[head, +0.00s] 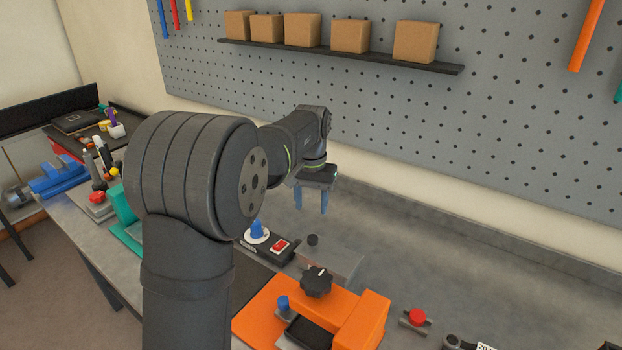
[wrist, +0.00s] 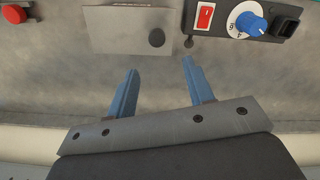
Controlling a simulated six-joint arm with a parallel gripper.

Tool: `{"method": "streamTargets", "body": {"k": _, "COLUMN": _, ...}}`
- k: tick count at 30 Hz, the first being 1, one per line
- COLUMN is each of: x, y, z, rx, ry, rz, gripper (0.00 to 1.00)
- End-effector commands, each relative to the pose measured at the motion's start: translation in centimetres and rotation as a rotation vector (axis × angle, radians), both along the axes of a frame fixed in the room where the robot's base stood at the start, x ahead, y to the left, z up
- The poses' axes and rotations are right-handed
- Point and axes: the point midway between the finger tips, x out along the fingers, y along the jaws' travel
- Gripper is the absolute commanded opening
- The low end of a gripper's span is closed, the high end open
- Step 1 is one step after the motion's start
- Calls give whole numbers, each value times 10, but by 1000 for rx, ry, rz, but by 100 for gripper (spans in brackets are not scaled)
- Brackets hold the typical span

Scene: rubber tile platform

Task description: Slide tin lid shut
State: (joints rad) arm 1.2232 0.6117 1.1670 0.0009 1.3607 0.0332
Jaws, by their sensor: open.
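A flat grey tin lid (wrist: 118,32) with a round dark knob (wrist: 156,38) lies at the top of the wrist view. In the head view the grey lid (head: 338,263) and its dark knob (head: 313,240) are on the bench, partly behind the black dial of the orange fixture. My gripper (head: 311,206) is open and empty, above the bench behind the lid. In the wrist view, my gripper's blue fingers (wrist: 160,66) point toward the knob, apart from it. I cannot tell how far open the lid is.
A control box with a red switch (head: 280,245) and blue knob (head: 257,230) stands close to the left of the lid. An orange fixture (head: 362,322) is in front. The bench behind is clear up to the pegboard wall.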

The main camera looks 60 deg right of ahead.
Motion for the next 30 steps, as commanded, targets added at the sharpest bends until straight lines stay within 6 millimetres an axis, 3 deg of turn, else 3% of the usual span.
{"method": "streamTargets", "body": {"k": 6, "x": 1, "y": 0, "z": 47, "rx": -3, "ry": -2, "rz": 0, "gripper": 48}}
{"method": "streamTargets", "body": {"k": 12, "x": 1, "y": 0, "z": 68, "rx": -1, "ry": -1, "rz": 0, "gripper": 48}}
{"method": "streamTargets", "body": {"k": 30, "x": 1, "y": 0, "z": 72, "rx": 0, "ry": -1, "rz": 0, "gripper": 48}}
